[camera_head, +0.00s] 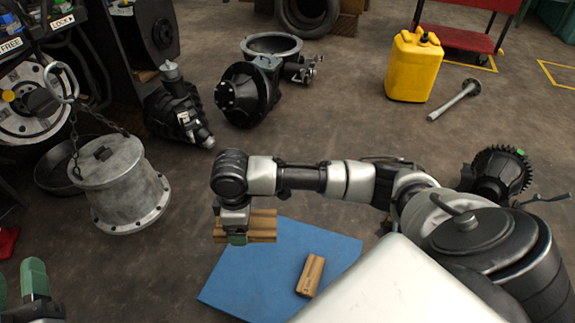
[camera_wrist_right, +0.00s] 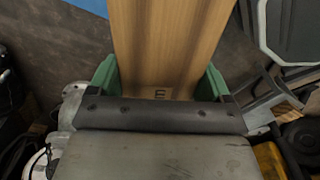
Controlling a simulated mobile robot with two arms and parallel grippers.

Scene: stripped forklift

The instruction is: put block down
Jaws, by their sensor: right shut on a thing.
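My right gripper (camera_head: 237,238) is shut on a long light-wood block (camera_head: 262,226). The block lies level across the jaws, over the upper left edge of a blue mat (camera_head: 262,277). I cannot tell how far it is above the mat. In the right wrist view the block (camera_wrist_right: 170,45) sits between the two green fingers (camera_wrist_right: 160,82) and points away from the palm. A second, smaller-looking wood block (camera_head: 311,275) lies on the right part of the mat. My left gripper (camera_head: 17,285) is at the lower left corner, with its green fingers apart and nothing seen between them.
A grey metal drum-shaped housing (camera_head: 120,185) on chains stands left of the mat. Black machine parts (camera_head: 247,95) lie behind. A yellow canister (camera_head: 413,65) and a metal shaft (camera_head: 455,101) are at the back right. The mat's middle is bare.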

